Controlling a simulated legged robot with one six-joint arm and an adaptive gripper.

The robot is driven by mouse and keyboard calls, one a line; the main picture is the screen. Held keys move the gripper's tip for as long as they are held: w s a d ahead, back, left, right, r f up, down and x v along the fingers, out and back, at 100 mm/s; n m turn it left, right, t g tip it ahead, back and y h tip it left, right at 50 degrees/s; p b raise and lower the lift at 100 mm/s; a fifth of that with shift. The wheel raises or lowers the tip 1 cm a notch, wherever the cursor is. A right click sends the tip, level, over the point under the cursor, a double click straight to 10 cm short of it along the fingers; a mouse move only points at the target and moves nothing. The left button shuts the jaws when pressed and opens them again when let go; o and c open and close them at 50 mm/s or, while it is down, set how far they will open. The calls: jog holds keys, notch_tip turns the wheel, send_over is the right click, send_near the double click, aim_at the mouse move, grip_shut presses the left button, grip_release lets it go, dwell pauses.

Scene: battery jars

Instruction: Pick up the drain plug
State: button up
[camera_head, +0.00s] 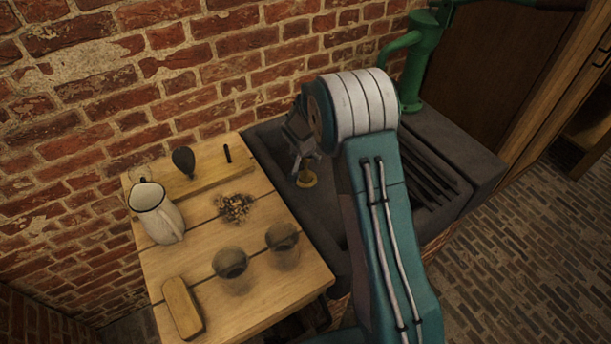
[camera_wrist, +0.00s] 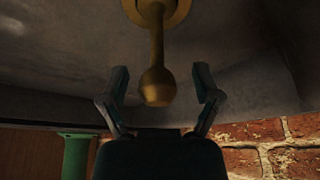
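The drain plug is a brass-coloured piece with a round flange, a thin stem and a knob. In the head view the drain plug (camera_head: 306,180) is in the dark stone sink (camera_head: 265,143), beside the wooden table. In the wrist view the knob of the drain plug (camera_wrist: 157,88) lies between the two fingers of my gripper (camera_wrist: 160,88), with a gap on both sides. My gripper is open and does not touch the knob. In the head view my gripper (camera_head: 299,150) is over the sink, partly hidden by my wrist.
A wooden table (camera_head: 205,290) left of the sink bears a white enamel jug (camera_head: 160,218), two dark jars (camera_head: 231,265), a small pile of bits (camera_head: 234,207) and a wooden block (camera_head: 183,307). A green pump (camera_head: 412,70) stands behind right. A brick wall (camera_head: 190,70) closes the back.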

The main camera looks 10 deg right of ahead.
grip_shut()
